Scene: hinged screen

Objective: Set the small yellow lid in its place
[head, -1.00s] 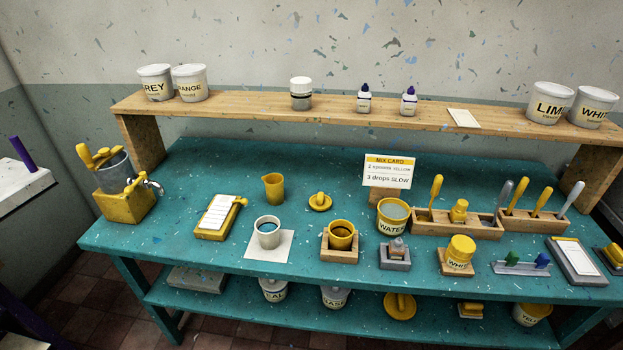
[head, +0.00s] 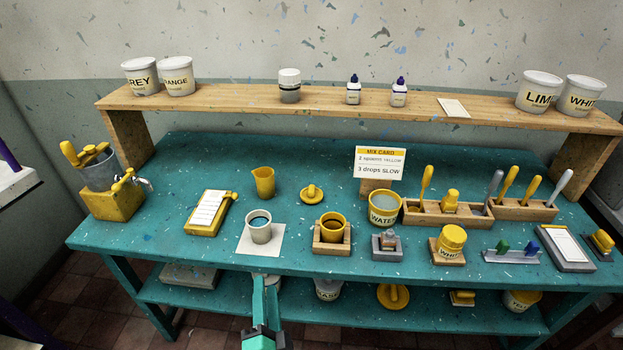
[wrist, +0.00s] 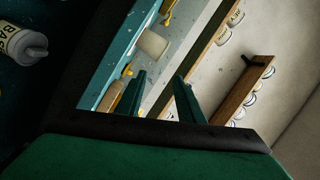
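The small yellow lid (head: 312,194), a disc with a raised knob, lies on the teal bench top behind the yellow cup (head: 333,229). That cup is open-topped and stands in a wooden holder (head: 331,248). A larger yellow lid with a handle (head: 393,296) lies on the lower shelf. My gripper (head: 266,284) is at the bottom of the head view, in front of the bench's front edge, well short of the small lid. In the wrist view its two green fingers (wrist: 160,82) are apart with nothing between them. I cannot make out the small lid there.
A yellow beaker (head: 263,182), a water pot (head: 384,207) and a mix card (head: 380,162) stand nearby. A raised wooden shelf (head: 330,105) runs along the back.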

